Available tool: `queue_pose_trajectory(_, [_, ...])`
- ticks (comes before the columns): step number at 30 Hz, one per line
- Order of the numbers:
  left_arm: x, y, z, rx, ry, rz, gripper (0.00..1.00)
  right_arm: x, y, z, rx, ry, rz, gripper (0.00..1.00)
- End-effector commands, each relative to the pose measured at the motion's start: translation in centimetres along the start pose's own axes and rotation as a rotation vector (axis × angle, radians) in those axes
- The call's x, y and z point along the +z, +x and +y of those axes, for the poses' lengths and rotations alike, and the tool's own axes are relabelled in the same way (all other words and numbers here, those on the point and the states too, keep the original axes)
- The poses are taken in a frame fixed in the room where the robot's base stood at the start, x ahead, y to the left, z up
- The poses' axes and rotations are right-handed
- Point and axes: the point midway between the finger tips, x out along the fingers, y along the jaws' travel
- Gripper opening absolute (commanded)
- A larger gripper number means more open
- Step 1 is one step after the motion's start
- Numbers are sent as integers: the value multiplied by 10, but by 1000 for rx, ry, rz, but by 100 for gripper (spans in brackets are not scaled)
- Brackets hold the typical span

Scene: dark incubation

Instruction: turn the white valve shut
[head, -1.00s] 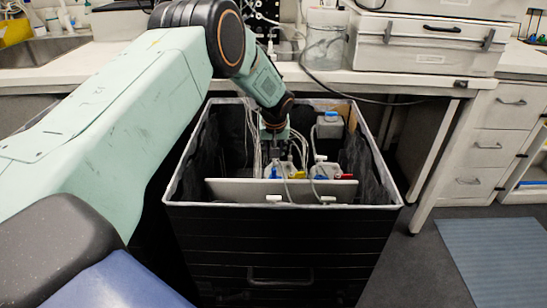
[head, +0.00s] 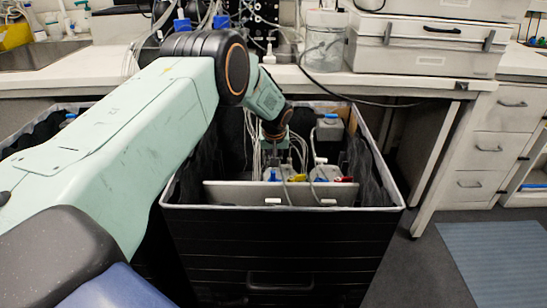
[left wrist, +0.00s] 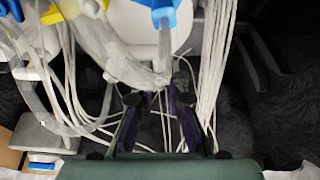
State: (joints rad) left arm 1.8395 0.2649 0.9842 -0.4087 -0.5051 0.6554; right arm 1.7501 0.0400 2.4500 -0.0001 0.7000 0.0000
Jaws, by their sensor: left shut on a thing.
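My left gripper (head: 284,150) reaches down into the black bin, among tubes and coloured valves; its fingertips are hard to make out from the head. In the left wrist view its two dark fingers (left wrist: 160,97) are closed around a small pale piece, the white valve (left wrist: 163,79) as far as I can tell, mostly hidden between the tips. A blue valve (left wrist: 160,8) with a pale stem is just beyond the tips. In the head view another white fitting (head: 320,159) stands to the right of the gripper, apart from it. My right gripper is not in view.
The black bin (head: 280,235) has high walls and a pale inner panel (head: 235,194) near its front. Yellow (head: 298,178) and red (head: 344,179) valves lie close by. Bundled white cables (left wrist: 213,65) hang beside the fingers. The bench (head: 400,84) edge is behind the bin.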

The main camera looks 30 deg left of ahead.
Motion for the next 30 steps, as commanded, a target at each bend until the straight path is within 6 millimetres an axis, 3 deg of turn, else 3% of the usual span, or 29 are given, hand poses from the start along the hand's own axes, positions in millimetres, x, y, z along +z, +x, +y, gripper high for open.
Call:
queue_pose_trajectory(17, [0, 0, -1, 15, 34, 0, 0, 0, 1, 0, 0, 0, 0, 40])
queue_pose_trajectory(30, [-1, 2, -3, 132, 311, 2, 0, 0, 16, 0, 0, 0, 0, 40])
